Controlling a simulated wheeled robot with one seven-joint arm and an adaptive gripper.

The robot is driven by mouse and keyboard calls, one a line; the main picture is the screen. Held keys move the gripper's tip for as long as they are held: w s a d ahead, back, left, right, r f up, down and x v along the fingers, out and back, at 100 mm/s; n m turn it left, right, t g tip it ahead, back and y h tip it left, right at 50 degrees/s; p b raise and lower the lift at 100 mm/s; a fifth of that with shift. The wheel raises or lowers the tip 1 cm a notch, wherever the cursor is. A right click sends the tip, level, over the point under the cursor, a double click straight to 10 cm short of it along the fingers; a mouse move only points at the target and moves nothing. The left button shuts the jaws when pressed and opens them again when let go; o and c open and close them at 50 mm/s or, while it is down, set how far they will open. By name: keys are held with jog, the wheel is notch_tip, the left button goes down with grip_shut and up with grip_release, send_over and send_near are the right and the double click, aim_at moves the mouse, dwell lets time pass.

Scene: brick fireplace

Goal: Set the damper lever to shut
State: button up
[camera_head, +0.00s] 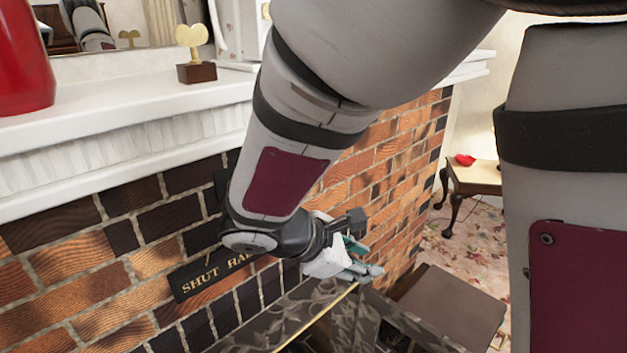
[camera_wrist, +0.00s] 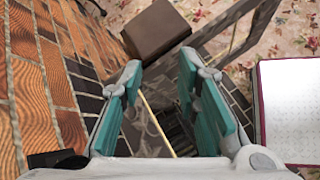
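A dark label plate (camera_head: 205,275) on the brick fireplace front reads "SHUT" and the start of another word; my arm covers the rest. A dark piece (camera_head: 220,188) shows at the arm's left edge above the label, mostly hidden. I cannot make out the damper lever itself in either view. My gripper (camera_head: 368,272) is in front of the bricks, right of the label and above the dark patterned panel. In the wrist view my gripper (camera_wrist: 160,68) has its two teal-padded fingers well apart with nothing between them. A black piece (camera_wrist: 58,160) shows at the lower left there.
The white mantel (camera_head: 110,120) runs above the bricks, with a red vase (camera_head: 22,60) and a heart trophy (camera_head: 193,55). The dark patterned panel (camera_head: 285,315) is below my gripper. A brown box (camera_head: 455,305) sits right. A side table (camera_head: 475,178) stands farther back.

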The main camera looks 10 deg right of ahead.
jog(key=s+d+m+g+y+b, duration=0.2)
jog(key=s+d+m+g+y, duration=0.1)
jog(key=s+d+m, duration=0.4)
jog(key=shift+s+d+r+m, duration=0.2)
jog(key=shift+s+r+m, duration=0.25)
jog(key=shift+s, duration=0.1)
jog(key=shift+w+d, duration=0.1)
